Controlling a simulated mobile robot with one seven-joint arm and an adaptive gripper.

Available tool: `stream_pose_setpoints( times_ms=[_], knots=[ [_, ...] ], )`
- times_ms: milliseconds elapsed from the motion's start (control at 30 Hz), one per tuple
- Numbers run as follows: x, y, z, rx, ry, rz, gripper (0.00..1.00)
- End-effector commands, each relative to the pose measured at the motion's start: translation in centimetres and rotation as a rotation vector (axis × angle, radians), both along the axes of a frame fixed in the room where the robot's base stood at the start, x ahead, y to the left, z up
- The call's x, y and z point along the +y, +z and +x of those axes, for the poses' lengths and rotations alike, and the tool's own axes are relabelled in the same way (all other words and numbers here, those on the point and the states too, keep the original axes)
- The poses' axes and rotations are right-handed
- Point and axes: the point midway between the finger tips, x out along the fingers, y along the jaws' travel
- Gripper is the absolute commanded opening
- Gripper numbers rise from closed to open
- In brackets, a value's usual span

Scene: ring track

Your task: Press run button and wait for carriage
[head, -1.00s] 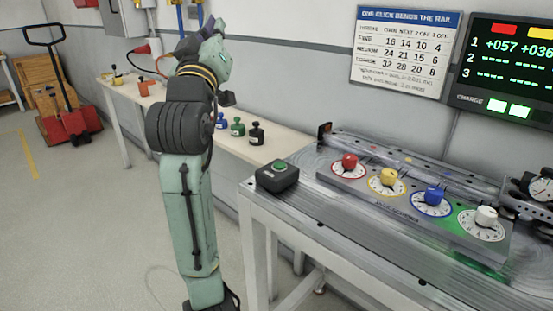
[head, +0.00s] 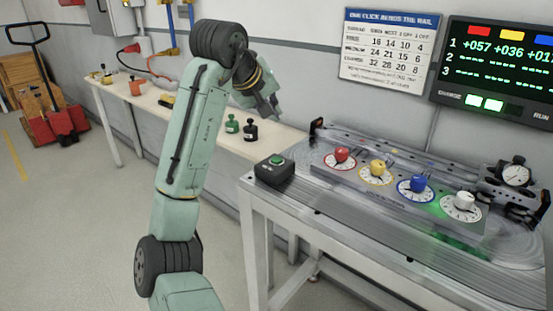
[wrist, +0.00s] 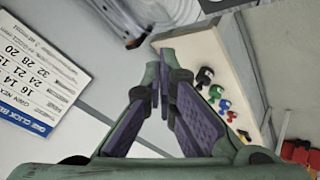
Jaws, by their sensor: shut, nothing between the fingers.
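The run button is likely the green button (head: 277,160) on a small black box (head: 273,173) at the left end of the metal track table (head: 330,220) in the head view. My gripper (head: 272,112) is in the air behind and above that box, pointing down, and touches nothing. In the wrist view my gripper (wrist: 166,60) is shut and empty. I cannot tell for certain which part is the carriage; a round dial gauge on a bracket (head: 515,172) stands at the track's right end.
Red (head: 341,155), yellow (head: 377,167), blue (head: 417,184) and white (head: 461,200) knobs line the track table; green light shows around the white one. A lit display (head: 495,65) and a chart (head: 387,50) hang on the wall. Stamps, including a black one (head: 250,131), stand on the back bench.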

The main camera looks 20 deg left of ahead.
Motion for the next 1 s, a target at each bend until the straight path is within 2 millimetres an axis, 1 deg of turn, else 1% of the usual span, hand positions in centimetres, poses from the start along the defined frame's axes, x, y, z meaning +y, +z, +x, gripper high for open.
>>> stream_pose_setpoints(
  times_ms=[167,267,367,700,900,1000],
  knots=[
    [0.0,-0.5,0.0,-0.002,-0.001,0.001,0.0],
    [0.0,-1.2,0.0,-0.002,-0.001,0.001,0.0],
    [0.0,-2.3,0.0,-0.002,-0.001,0.001,0.0],
    [0.0,-7.1,0.0,-0.002,-0.001,0.0,0.0],
    [-0.1,-8.6,0.0,-0.003,-0.002,0.0,0.0],
    [0.0,-8.8,0.0,-0.004,-0.002,0.0,0.0]
  ],
)
